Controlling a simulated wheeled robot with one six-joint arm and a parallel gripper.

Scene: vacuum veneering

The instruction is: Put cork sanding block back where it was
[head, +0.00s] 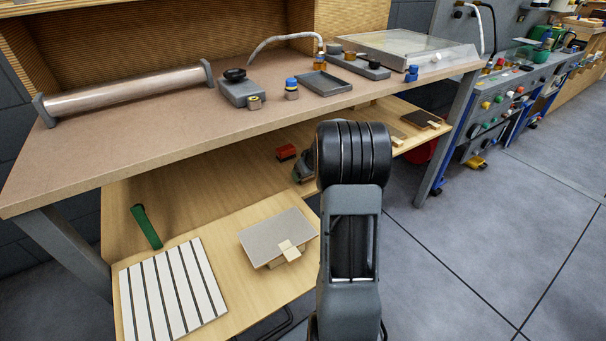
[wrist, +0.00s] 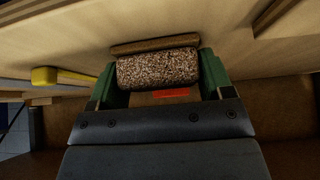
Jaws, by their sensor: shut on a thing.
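The cork sanding block (wrist: 150,72), a speckled brown block, sits between the green fingers of my gripper (wrist: 160,66) in the wrist view. My gripper is shut on it, with one finger at each end. A flat brown strip (wrist: 155,45) shows right along the block's far side; I cannot tell whether it is part of the block or touches it. In the head view my arm hides the block, and only a dark bit of my gripper (head: 303,168) shows over the lower shelf.
The pale wooden lower shelf (head: 190,205) holds a red block (head: 286,152), a green tool (head: 146,226), a white slatted panel (head: 172,292), a grey board (head: 275,231) and dark pieces (head: 421,119) at right. The brown worktop (head: 150,125) overhangs it. A yellow-ended thing (wrist: 45,76) is left in the wrist view.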

